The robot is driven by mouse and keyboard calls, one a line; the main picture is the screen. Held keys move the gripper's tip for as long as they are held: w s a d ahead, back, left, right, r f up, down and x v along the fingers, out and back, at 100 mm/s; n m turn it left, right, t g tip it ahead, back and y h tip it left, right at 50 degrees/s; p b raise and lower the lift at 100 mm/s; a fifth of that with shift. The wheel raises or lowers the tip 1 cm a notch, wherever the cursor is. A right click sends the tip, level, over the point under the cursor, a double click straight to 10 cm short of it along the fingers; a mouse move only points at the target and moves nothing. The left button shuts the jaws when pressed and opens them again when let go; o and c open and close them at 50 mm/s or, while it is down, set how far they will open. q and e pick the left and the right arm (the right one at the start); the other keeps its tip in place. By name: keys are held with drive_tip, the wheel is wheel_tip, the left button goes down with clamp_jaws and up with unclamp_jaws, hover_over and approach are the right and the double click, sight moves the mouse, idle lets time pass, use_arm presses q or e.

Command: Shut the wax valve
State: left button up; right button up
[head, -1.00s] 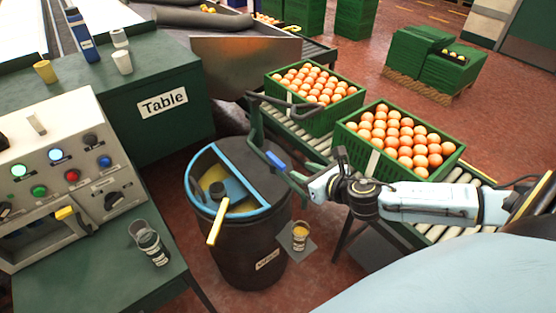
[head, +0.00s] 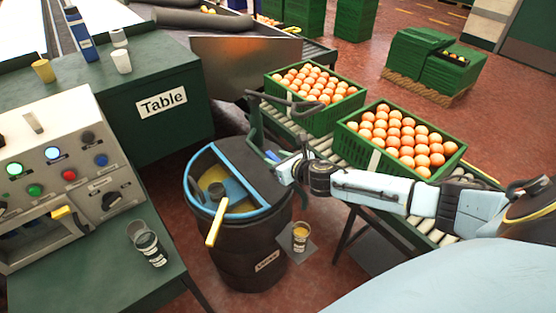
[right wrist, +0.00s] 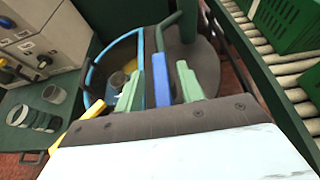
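The wax valve shows as a blue lever handle (head: 272,156) on a dark pipe (head: 256,128) above the back right rim of the wax drum (head: 250,240). In the right wrist view the blue handle (right wrist: 162,80) stands between the two green fingers of my right gripper (right wrist: 160,90), with a gap on each side. The fingers are open and around the handle, not visibly pressing on it. In the head view my right gripper (head: 283,168) is beside the handle and partly hides it. My left gripper is in neither current view.
A small cup (head: 300,236) stands on a plate at the drum's side. Orange crates (head: 400,140) sit on the roller conveyor (head: 322,148) behind my arm. A control panel (head: 60,170) is at left.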

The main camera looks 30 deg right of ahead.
clamp_jaws()
